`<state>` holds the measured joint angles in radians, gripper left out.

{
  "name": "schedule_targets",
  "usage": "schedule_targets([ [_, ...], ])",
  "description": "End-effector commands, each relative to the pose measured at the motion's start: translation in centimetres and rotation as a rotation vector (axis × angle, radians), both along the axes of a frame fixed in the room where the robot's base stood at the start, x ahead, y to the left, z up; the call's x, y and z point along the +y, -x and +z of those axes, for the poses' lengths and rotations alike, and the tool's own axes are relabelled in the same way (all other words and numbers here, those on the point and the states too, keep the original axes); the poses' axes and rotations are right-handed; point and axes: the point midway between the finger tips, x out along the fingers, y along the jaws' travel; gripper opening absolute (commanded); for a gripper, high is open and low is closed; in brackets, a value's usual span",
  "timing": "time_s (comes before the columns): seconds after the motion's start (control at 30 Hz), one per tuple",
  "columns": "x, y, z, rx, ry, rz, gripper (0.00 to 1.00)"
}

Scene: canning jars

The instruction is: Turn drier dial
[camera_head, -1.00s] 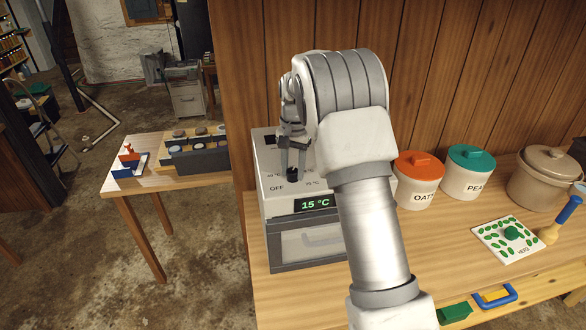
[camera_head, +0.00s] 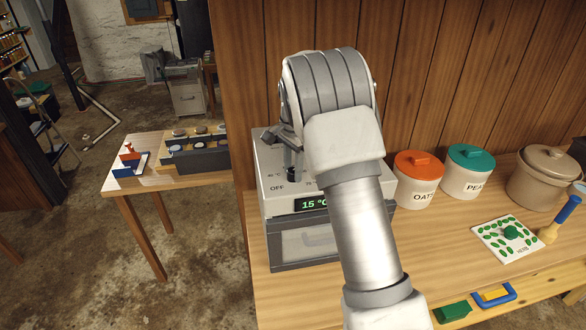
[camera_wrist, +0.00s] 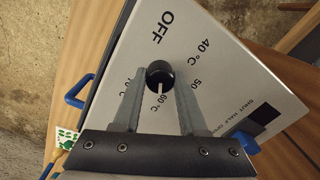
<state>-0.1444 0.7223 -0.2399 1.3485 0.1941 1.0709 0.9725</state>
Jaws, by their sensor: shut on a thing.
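The drier (camera_head: 285,203) is a pale box on the wooden bench, with a sloped control face and a green display (camera_head: 312,203). The display is partly hidden by my arm; "15 °" shows. In the wrist view, the black dial (camera_wrist: 160,73) has a white pointer line that points down towards the 60 °C mark. OFF, 40 °C and 50 marks lie around it. My gripper (camera_head: 291,165) is shut on the dial, one finger on each side. My wrist hides part of the gripper and the drier's right side in the head view.
Right of the drier stand an orange-lidded jar (camera_head: 417,182), a teal-lidded jar (camera_head: 468,175) and a beige crock (camera_head: 543,178). A wooden wall rises behind. A herb board (camera_head: 508,239) lies on the bench. A side table (camera_head: 150,187) with a jar rack stands left.

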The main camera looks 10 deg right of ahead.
Motion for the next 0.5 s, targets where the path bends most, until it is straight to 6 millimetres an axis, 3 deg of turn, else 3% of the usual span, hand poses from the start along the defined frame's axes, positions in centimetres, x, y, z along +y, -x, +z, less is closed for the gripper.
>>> schedule_targets([
  [0.3,0.01,-0.07,0.08,-0.003,0.0,0.0,0.0],
  [0.33,0.0,-0.07,0.08,-0.003,0.0,0.0,0.47],
  [0.47,0.01,-0.05,0.05,-0.002,0.0,0.001,0.7],
  [0.5,0.0,-0.05,0.05,-0.002,0.0,0.001,0.71],
])
